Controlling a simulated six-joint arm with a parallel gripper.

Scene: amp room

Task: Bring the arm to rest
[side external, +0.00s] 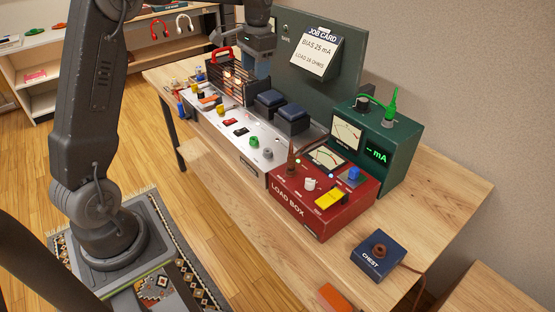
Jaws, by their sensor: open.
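My gripper (257,68) hangs at the top centre of the side external view, pointing down. It is above the back of the amplifier chassis (232,138), close to the black cage (226,76) with glowing tubes and a red handle. Its fingers are small and partly lost against the dark parts behind them, and I see nothing held in them. I cannot tell whether it touches the cage.
A green panel with a job card (319,52) rises behind. Shelves (165,50) stand at the back left.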

